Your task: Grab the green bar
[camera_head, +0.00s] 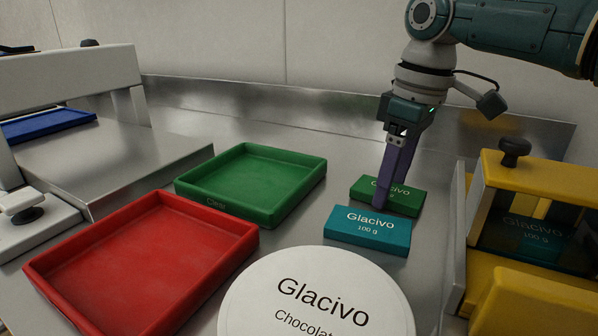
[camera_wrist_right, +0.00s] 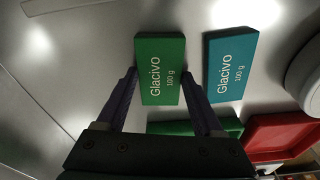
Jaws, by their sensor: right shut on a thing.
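The green bar (camera_head: 367,188), labelled Glacivo, lies flat on the metal counter just behind a teal bar. My right gripper (camera_head: 391,203) reaches down over it from above, with its dark purple fingers at the bar. In the right wrist view the green bar (camera_wrist_right: 161,71) sits between the two fingertips of my right gripper (camera_wrist_right: 161,78), one along each long side, and the jaws are shut on it. The bar appears to be at counter level; I cannot tell whether it is lifted. My left gripper is not in view.
The teal bar (camera_head: 368,231) lies close in front. A green tray (camera_head: 250,210) and red tray (camera_head: 130,290) stand empty to the left. A round white lid (camera_head: 315,295) is in front. A yellow machine (camera_head: 515,175) stands right, a white machine (camera_head: 70,75) far left.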

